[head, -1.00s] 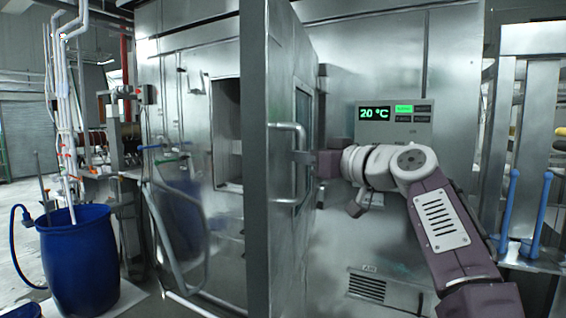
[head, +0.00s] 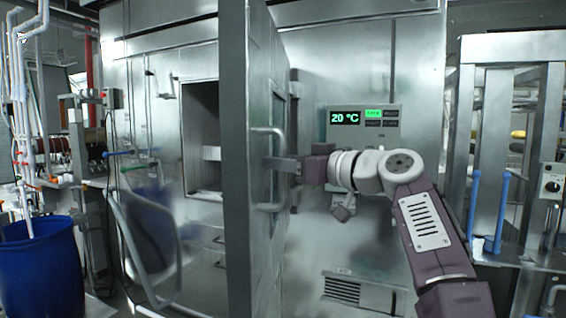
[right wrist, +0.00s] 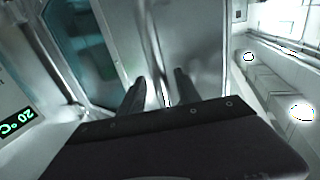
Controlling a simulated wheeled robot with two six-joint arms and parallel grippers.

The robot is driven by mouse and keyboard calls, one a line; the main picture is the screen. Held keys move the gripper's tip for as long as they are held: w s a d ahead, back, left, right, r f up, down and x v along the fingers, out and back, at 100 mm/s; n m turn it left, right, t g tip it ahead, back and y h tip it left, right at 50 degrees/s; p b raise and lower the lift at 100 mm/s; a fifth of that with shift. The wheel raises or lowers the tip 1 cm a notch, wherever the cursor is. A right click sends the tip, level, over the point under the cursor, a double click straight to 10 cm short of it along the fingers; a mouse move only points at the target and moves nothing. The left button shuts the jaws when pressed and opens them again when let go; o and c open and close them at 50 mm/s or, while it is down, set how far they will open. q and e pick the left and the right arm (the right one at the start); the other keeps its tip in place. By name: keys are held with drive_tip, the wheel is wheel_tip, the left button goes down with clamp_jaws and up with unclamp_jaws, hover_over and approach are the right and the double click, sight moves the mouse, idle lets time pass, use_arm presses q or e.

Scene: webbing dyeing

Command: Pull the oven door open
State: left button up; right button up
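The oven door (head: 237,170) is a tall steel panel seen nearly edge-on in the head view, standing ajar, with the dark oven opening (head: 203,125) showing to its left. Its handle (head: 268,129) is a vertical steel bar on the door's right side. My right gripper (head: 275,164) is at mid-height of the handle. In the right wrist view, the two dark fingers of my right gripper (right wrist: 160,82) stand apart on either side of the handle bar (right wrist: 152,50), with gaps visible beside it. My left gripper is out of view.
The control panel (head: 365,122) reads 20 °C on the oven front behind my right arm. A blue barrel (head: 40,270) with white pipes stands at the far left. A steel frame with blue handles (head: 500,200) stands at the right.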

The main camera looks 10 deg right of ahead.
drive_tip(key=b+v, duration=0.3)
drive_tip(key=v, duration=0.6)
